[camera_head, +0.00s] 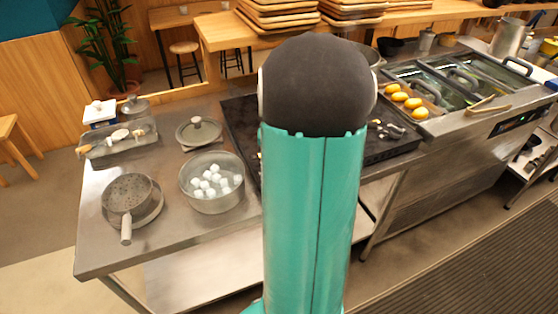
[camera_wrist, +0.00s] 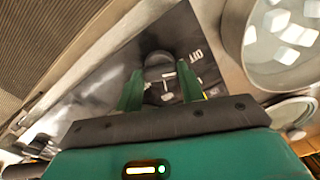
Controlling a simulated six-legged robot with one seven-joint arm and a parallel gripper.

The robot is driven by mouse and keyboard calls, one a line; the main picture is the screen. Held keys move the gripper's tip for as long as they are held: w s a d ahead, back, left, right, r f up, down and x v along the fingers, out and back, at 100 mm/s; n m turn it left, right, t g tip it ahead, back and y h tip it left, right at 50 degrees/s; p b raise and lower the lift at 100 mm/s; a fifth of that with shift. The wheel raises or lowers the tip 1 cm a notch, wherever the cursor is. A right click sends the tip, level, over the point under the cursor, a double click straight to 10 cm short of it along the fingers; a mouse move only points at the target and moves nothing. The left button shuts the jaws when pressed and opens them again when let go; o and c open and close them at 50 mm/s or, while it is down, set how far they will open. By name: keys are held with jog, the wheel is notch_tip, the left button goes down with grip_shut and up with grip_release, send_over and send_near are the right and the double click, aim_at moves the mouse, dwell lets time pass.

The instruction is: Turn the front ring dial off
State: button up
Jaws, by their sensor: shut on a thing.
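In the wrist view, my gripper (camera_wrist: 159,72) has its two green fingers on either side of a dark round dial (camera_wrist: 158,60) on the black cooktop panel (camera_wrist: 110,75). It is shut on this dial. White lettering shows on the panel just right of the dial. The dial's exact pointing direction is too small to tell. In the head view, my teal arm hides the gripper, the dial and the middle of the black cooktop (camera_head: 240,112); only the cooktop's left edge and right part show.
A pot of white cubes (camera_head: 212,202) stands left of the cooktop, close to the gripper in the wrist view (camera_wrist: 236,25). A grey pan (camera_head: 127,193), a lidded pot (camera_head: 199,132) and a clear tray (camera_head: 118,139) stand further left. Yellow items (camera_head: 413,103) lie at right.

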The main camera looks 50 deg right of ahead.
jog(key=o, duration=1)
jog(key=shift+r, duration=0.15)
notch_tip(320, 180, up, 14)
jog(key=shift+f, duration=0.2)
jog(key=shift+a, duration=0.1)
jog(key=w+a+r+n+t+h, duration=0.1)
jog(key=w+a+n, duration=0.1)
jog(key=a, duration=0.4)
jog(key=w+a+r+n, duration=0.1)
jog(key=a+r, duration=0.1)
jog(key=a, duration=0.4)
jog(key=s+a+f+n+t, duration=0.1)
jog(key=s+a+n+t, duration=0.1)
jog(key=a, duration=1)
jog(key=s+a+f+n+t+y, duration=0.1)
jog(key=s+a+n, duration=0.3)
jog(key=a, duration=0.8)
jog(key=shift+n+t, duration=0.7)
jog(key=shift+t, duration=0.1)
